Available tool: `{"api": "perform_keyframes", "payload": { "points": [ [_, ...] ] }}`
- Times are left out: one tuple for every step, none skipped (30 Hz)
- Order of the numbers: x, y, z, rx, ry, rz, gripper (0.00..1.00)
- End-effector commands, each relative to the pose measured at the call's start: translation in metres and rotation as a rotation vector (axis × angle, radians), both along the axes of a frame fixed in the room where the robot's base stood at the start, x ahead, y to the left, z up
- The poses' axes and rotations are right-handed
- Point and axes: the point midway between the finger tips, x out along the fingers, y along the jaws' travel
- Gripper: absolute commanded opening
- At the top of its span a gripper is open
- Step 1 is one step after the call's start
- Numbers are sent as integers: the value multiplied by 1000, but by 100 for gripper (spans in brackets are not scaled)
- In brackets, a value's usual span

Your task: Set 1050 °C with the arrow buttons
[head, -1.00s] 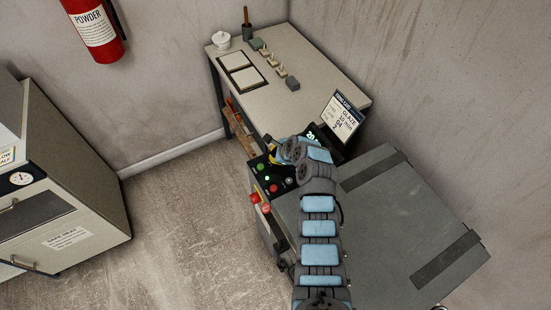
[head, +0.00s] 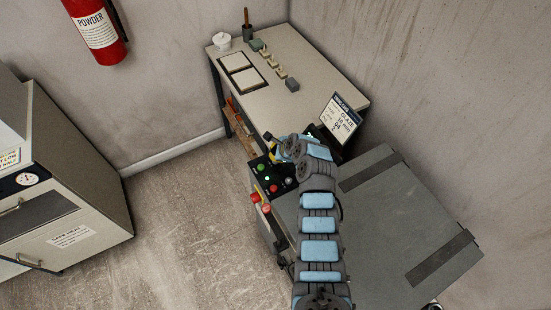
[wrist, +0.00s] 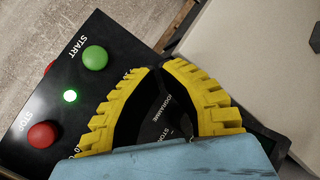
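The black control panel (head: 283,183) has a display (head: 313,133) at its far end, mostly hidden by my arm; its digits cannot be read. The wrist view shows the panel (wrist: 70,35) with a green START button (wrist: 94,57), a lit green lamp (wrist: 70,95) and a red STOP button (wrist: 43,135). My gripper (wrist: 156,69) is over the panel, its yellow fingertips drawn close together, with nothing seen between them. Part of a PROGRAMME label (wrist: 168,98) shows between the fingers. No arrow button can be made out.
A card reading GLAZE (head: 340,117) stands behind the panel. A grey lidded box (head: 400,220) is at the right. A table (head: 300,60) with tiles and small blocks stands behind. A red-and-yellow knob (head: 262,204) juts from the front. A cabinet (head: 70,170) is at left.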

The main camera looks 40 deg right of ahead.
Motion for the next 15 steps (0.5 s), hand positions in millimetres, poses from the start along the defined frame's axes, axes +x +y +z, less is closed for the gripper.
{"api": "perform_keyframes", "payload": {
  "points": [
    [0, 0, 9, 0, 0, 0, 0],
    [0, 0, 11, 0, 0, 0, 0],
    [0, 0, 14, 0, 0, 0, 0],
    [0, 0, 16, 0, 0, 0, 0],
    [0, 0, 19, 0, 0, 0, 0],
    [0, 0, 22, 0, 0, 0, 0],
    [0, 0, 24, 0, 0, 0, 0],
    [0, 0, 26, 0, 0, 0, 0],
    [0, 0, 29, 0, 0, 0, 0],
    [0, 0, 31, 0, 0, 0, 0],
    [0, 0, 34, 0, 0, 0, 0],
    [0, 0, 36, 0, 0, 0, 0],
    [0, 0, 39, 0, 0, 0, 0],
    [0, 0, 41, 0, 0, 0, 0],
    [0, 0, 43, 0, 0, 0, 0]
  ]
}}
